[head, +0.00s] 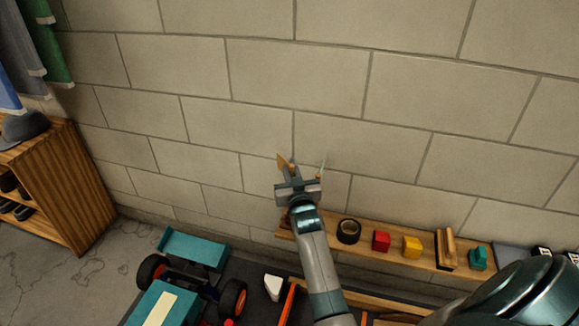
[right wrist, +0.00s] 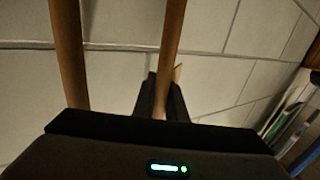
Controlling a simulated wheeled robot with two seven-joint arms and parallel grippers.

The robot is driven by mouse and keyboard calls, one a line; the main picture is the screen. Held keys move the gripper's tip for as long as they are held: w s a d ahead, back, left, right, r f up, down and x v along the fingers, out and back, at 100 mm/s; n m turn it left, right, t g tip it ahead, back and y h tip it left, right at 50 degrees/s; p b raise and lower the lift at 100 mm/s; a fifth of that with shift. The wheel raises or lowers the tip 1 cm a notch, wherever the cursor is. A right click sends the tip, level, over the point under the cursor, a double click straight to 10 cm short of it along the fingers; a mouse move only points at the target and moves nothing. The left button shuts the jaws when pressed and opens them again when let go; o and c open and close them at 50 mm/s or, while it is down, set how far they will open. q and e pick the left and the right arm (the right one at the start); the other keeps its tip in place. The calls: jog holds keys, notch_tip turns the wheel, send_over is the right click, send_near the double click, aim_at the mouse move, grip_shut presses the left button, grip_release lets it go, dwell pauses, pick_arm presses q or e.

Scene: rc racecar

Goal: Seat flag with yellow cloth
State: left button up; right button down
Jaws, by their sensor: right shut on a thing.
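My right gripper (head: 304,182) is raised in front of the block wall, above the left end of the wooden shelf. Most of the flag is hidden by the gripper. In the right wrist view, brown bars rise from the dark gripper body, but I cannot tell the flag's parts apart there. The teal racecar (head: 166,303) stands at the lower left, apart from the gripper. My left gripper is not in view.
The wooden shelf (head: 375,256) carries a black tape roll (head: 348,231), a red block (head: 381,241), a yellow block (head: 412,246) and a teal piece (head: 478,259). A wooden cabinet (head: 58,190) stands at the left.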

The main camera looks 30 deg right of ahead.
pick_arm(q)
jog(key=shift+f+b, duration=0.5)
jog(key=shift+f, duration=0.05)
pick_arm(e)
jog(key=shift+f, duration=0.9)
jog(key=c, duration=1.7)
grip_release()
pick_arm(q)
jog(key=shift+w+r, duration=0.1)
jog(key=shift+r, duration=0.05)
